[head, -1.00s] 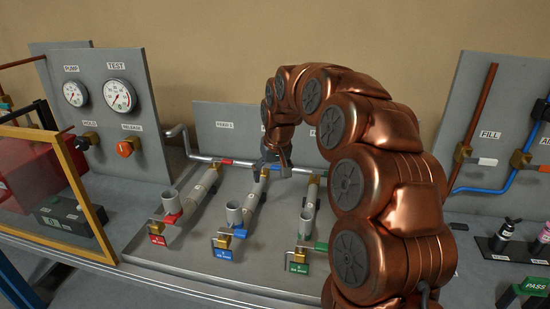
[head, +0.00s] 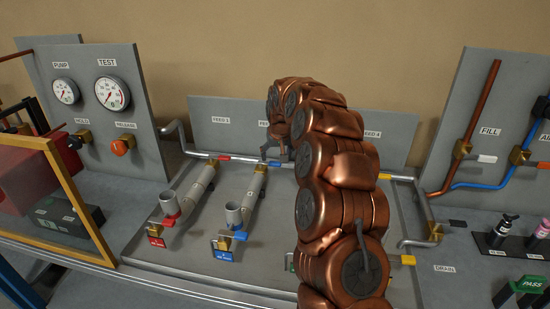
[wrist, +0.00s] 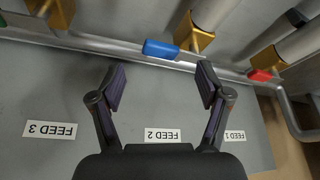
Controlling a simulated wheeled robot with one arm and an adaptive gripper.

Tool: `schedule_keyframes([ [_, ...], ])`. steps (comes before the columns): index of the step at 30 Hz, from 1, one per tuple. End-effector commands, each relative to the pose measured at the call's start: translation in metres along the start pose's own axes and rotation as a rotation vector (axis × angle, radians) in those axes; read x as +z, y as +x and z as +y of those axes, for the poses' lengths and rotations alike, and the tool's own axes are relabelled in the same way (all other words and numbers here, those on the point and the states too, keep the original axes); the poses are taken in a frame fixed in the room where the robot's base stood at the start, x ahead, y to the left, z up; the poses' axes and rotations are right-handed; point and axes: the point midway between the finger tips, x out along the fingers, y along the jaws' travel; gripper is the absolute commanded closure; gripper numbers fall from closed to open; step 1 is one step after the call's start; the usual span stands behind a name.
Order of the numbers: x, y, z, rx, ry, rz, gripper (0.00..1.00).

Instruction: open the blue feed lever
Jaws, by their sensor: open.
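The blue feed lever (wrist: 161,49) shows in the wrist view on a brass valve (wrist: 194,36) below the FEED 2 label's panel. It lies along the grey cross pipe, crosswise to its feed branch. My gripper (wrist: 161,78) is open and empty. Its fingers are spread to either side of the lever's line, with the lever just past the fingertips; I cannot tell whether they touch it. In the head view my gripper (head: 275,151) is small at the back pipe, and my arm hides much around it.
A red lever (wrist: 261,75) sits close to the right finger in the wrist view. The cross pipe (wrist: 110,45) runs past the fingertips. A yellow lever (head: 385,176) is right of my arm.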

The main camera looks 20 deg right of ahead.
Motion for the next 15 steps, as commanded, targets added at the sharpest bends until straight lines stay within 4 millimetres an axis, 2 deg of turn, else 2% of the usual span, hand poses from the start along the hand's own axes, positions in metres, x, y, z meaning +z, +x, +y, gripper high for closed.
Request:
schedule_keyframes([
  [7, 0.000, 0.028, -0.003, -0.001, -0.004, -0.002, 0.24],
  [15, 0.000, 0.036, -0.003, -0.001, -0.003, 0.000, 0.24],
])
